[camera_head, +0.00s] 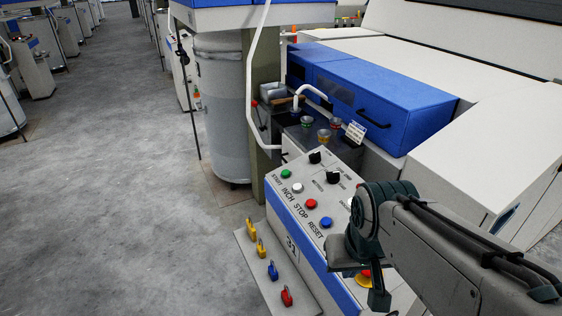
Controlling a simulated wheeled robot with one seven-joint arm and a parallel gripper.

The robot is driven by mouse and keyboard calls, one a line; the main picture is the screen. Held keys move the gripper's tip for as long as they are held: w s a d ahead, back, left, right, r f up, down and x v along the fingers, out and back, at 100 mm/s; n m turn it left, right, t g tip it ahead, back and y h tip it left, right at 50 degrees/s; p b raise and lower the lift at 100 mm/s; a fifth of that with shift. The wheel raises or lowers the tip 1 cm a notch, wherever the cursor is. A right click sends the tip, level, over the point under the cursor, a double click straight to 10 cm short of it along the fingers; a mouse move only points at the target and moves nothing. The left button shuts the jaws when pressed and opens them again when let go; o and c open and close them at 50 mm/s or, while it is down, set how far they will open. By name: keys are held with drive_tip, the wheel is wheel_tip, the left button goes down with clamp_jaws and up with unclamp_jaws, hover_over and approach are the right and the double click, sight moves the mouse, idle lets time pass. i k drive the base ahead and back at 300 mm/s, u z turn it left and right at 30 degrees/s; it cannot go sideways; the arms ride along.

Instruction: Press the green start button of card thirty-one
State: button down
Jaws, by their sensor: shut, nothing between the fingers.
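The green start button (286,173) sits at the far left end of the button row on the sloped control panel (292,206) marked 31. The label beside it reads START. A white INCH button (297,188), a red STOP button (311,204) and a blue RESET button (326,222) follow in line toward me. My gripper (378,299) is shut and empty, pointing down over the near end of the panel. It is well apart from the green button, which is in full view.
A red emergency stop on yellow (364,279) is partly hidden behind my gripper. Black knobs (333,178) stand on the panel. Several coloured padlocks (273,270) are on a ledge at its left. A grey can (221,108) stands beyond. The floor at left is clear.

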sight(286, 173)
drive_tip(key=u, duration=0.6)
drive_tip(key=k, duration=0.65)
drive_tip(key=u, duration=0.95)
drive_tip(key=i, duration=2.2)
drive_tip(key=z, duration=1.45)
drive_tip(key=i, duration=0.75)
drive_tip(key=z, duration=0.7)
